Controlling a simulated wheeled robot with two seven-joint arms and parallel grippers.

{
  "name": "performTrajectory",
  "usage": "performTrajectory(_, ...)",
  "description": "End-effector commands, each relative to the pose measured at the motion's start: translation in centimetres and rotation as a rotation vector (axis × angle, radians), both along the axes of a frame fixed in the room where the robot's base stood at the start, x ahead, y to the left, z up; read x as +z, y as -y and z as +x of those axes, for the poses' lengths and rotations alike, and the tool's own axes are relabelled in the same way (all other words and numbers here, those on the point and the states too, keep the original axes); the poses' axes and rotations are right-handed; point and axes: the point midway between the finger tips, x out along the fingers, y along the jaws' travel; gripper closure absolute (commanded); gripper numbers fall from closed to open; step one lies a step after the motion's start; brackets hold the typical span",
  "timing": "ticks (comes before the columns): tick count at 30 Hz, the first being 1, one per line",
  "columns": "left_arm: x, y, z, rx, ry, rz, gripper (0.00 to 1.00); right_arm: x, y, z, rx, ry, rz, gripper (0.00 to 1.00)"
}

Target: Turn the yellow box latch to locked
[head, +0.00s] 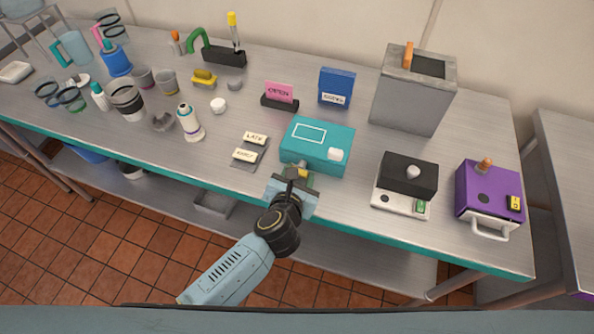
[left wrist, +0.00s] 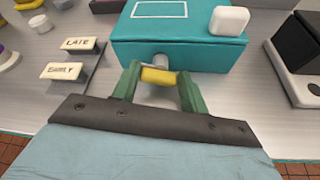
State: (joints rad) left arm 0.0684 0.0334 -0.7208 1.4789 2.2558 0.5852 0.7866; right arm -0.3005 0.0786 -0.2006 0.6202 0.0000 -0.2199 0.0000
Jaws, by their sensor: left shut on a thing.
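A teal box (head: 318,145) with a white knob (head: 335,155) and a white outlined rectangle on its lid stands at the front middle of the table. A small yellow latch (left wrist: 158,76) sits on a round grey mount at the front face of the teal box (left wrist: 180,54). My left gripper (head: 301,170) reaches in from the front. In the left wrist view, the green fingers of my left gripper (left wrist: 158,84) are shut on the yellow latch, one on each side. The latch lies about level across the picture. I see no lock marking. My right gripper is not in view.
Signs reading LATE (head: 255,138) and EARLY (head: 244,155) stand left of the teal box. Right are a black-topped white device (head: 408,173), a purple box (head: 490,190) and a grey metal bin (head: 412,95). Cups and bottles crowd the left. The table's teal front edge is close.

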Motion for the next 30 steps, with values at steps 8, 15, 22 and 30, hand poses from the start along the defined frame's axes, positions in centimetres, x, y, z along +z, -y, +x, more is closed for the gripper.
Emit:
performTrajectory(8, -0.19, 0.38, -0.18, -0.001, 0.058, 0.185, 0.79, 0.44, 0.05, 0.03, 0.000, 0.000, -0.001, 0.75)
performTrajectory(15, -0.32, 0.50, -0.23, -0.001, 0.093, 0.292, 0.79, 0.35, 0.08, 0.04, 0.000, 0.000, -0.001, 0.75)
performTrajectory(22, -0.35, 0.51, -0.24, -0.002, 0.108, 0.335, 0.79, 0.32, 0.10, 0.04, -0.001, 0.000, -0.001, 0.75)
performTrajectory(30, -0.35, 0.51, -0.23, -0.002, 0.109, 0.340, 0.79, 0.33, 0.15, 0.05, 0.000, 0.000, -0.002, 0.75)
